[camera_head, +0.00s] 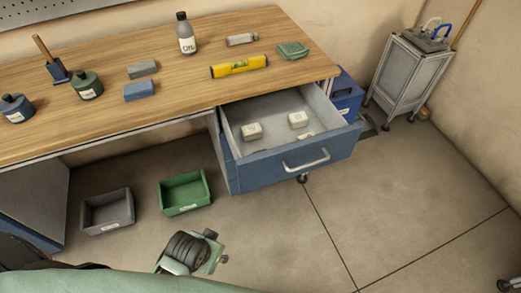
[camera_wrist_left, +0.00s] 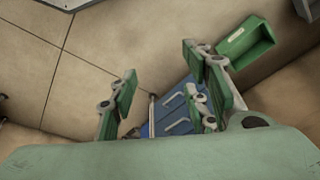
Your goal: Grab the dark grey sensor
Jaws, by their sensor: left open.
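No thing is clearly marked as a sensor. A small grey block (camera_head: 142,68) lies on the wooden workbench (camera_head: 110,45), behind a blue block (camera_head: 139,90); I cannot tell if the grey block is the dark grey sensor. The blue drawer (camera_head: 290,165) is pulled open and holds a few small pale boxes (camera_head: 252,131). My left gripper (camera_wrist_left: 165,90) is open in the left wrist view, its green-padded fingers apart with nothing between them. Part of my arm shows low in the head view, over the floor and away from the bench top. My right gripper is not in view.
A green bin (camera_head: 184,193) and a grey bin (camera_head: 107,211) stand on the floor.

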